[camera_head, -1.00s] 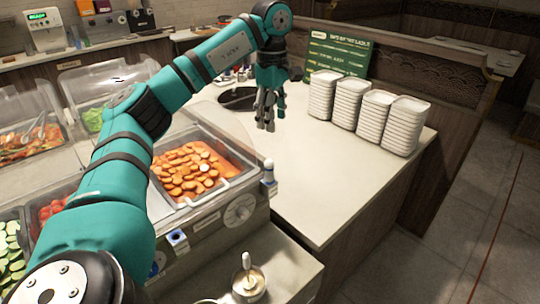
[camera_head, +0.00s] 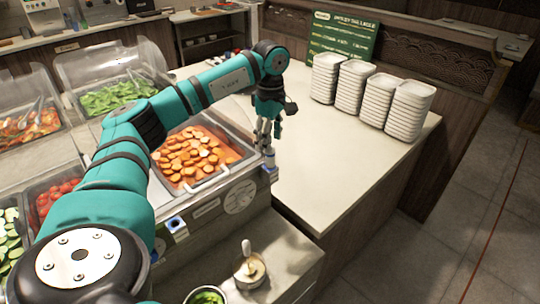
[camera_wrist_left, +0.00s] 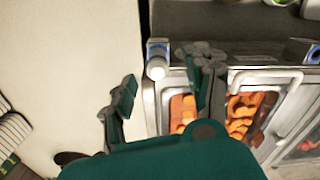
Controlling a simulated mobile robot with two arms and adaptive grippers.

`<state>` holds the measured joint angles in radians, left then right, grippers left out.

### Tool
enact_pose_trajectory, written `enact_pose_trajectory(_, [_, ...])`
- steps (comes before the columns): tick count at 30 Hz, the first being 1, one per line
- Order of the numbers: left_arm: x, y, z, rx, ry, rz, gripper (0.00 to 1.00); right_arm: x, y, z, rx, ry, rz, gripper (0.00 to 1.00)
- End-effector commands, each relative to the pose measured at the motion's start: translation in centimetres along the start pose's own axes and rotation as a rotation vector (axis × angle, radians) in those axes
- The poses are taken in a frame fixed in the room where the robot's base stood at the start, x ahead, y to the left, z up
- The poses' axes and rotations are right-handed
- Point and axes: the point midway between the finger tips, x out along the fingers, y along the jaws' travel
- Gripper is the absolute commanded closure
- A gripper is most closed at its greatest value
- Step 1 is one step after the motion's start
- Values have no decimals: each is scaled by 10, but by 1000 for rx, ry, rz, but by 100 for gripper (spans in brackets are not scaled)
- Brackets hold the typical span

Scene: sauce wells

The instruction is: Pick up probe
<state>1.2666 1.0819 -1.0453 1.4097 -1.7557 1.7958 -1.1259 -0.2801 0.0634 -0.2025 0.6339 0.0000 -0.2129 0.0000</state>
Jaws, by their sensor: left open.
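The probe (camera_head: 269,159) appears to be the white cylinder with a blue holder at the right front corner of the food bar. It stands upright there. It also shows in the left wrist view (camera_wrist_left: 156,68), between the spread fingers and ahead of the palm. My left gripper (camera_head: 266,134) is open and empty, just above and behind the probe in the head view. In the left wrist view the left gripper (camera_wrist_left: 161,86) has one finger on each side of the probe, with visible gaps. Contact does not show. My right gripper is out of view.
A pan of orange slices (camera_head: 196,157) lies left of the gripper. A second blue holder (camera_head: 177,226) is on the bar's front. Stacked white dishes (camera_head: 362,90) stand at the back right by a green sign (camera_head: 343,38).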

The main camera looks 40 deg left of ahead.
Motion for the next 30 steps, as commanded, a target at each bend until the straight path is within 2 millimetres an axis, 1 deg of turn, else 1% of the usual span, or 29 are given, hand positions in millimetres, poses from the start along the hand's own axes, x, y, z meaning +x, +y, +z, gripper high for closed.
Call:
enact_pose_trajectory(1, [4, 0, -3, -1, 2, -6, 46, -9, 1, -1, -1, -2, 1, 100])
enact_pose_trajectory(3, [15, 2, -5, -2, 2, -7, 46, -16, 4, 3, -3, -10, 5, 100])
enact_pose_trajectory(7, [34, 2, -5, -1, 1, -5, 46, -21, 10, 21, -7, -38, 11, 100])
enact_pose_trajectory(9, [39, 3, -5, -1, 0, -2, 46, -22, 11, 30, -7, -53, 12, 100])
enact_pose_trajectory(11, [41, 3, -5, -1, 0, -2, 46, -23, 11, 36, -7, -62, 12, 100])
enact_pose_trajectory(16, [41, 3, -5, -1, 0, -1, 46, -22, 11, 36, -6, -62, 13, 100])
enact_pose_trajectory(17, [41, 3, -5, -1, 0, -1, 49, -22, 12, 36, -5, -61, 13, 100])
enact_pose_trajectory(24, [41, 3, -5, -1, 0, -1, 80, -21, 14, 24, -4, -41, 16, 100])
enact_pose_trajectory(28, [41, 3, -5, -1, 0, -1, 97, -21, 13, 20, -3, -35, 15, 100])
enact_pose_trajectory(29, [41, 3, -5, -1, 0, -1, 100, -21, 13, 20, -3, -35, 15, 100])
enact_pose_trajectory(30, [41, 3, -5, -1, 0, -1, 100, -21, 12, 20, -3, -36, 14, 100])
